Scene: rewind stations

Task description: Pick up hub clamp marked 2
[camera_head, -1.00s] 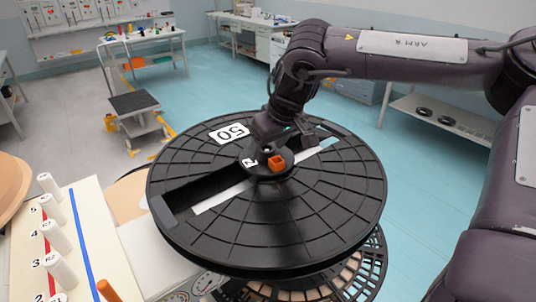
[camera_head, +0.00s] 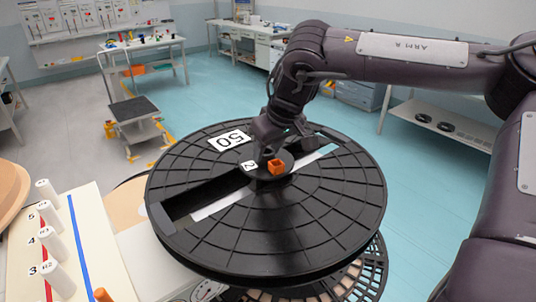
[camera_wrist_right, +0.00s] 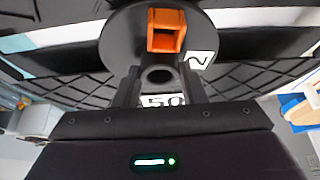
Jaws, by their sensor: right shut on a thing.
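The hub clamp marked 2 (camera_head: 262,172) is a black round piece with an orange block on top and a white label reading 2. It sits at the centre of a large black reel (camera_head: 300,215) marked 50. My right gripper (camera_head: 276,142) comes down from behind and is shut on the clamp's raised black part. In the right wrist view the fingers (camera_wrist_right: 157,88) stand either side of a dark hub with a round hole, below the orange block. Whether the clamp is lifted off the reel I cannot tell. My left gripper is not in view.
At the lower left a pale board (camera_head: 95,240) holds several white numbered pegs and a blue line. A second black slotted reel (camera_head: 365,275) lies under the large one. A grey step cart (camera_head: 135,108) and workbenches stand further back.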

